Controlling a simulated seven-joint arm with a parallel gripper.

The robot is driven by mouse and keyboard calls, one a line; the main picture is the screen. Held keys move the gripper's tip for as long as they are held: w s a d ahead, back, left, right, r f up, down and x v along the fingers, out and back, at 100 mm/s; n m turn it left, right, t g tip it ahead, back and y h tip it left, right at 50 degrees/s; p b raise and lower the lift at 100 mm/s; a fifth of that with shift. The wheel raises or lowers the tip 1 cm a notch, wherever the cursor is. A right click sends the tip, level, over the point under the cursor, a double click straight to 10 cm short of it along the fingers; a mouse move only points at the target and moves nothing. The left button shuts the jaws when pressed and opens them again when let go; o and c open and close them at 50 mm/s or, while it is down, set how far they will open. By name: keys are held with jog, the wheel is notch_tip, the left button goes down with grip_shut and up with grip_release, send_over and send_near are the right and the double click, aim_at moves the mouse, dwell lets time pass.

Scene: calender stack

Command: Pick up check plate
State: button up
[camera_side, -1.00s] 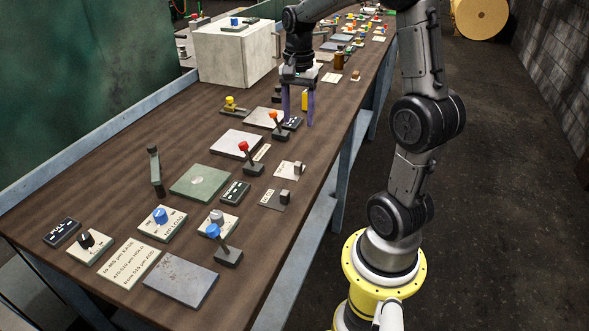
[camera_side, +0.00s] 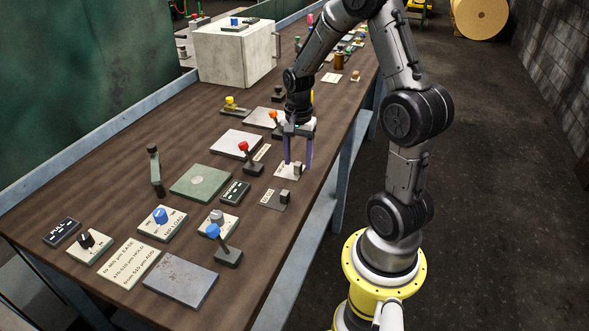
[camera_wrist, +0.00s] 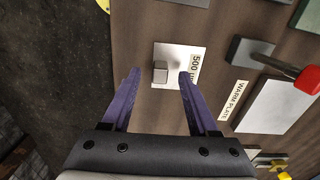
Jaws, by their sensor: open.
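No plate in view reads "check plate". A small pale plate (camera_wrist: 171,52) printed with "500" carries a grey block (camera_wrist: 160,70) as a handle. It lies flat near the bench's front edge, and it also shows in the side view (camera_side: 284,172). My gripper (camera_wrist: 160,76) points down above this plate, fingers apart and empty. In the wrist view the block appears between the purple fingertips. In the side view my gripper (camera_side: 297,166) is over the same spot. I cannot tell the exact height of the tips above the block.
A similar darker plate with a block (camera_side: 271,199) lies just nearer the camera. A red-knobbed lever (camera_side: 248,158) stands to the left, beside the white warm plate (camera_wrist: 275,108). A green plate (camera_side: 200,183) lies farther left. The bench's front edge is close on the right.

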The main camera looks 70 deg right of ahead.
jog(key=shift+f, duration=0.35)
grip_shut()
jog(key=shift+r, duration=0.1)
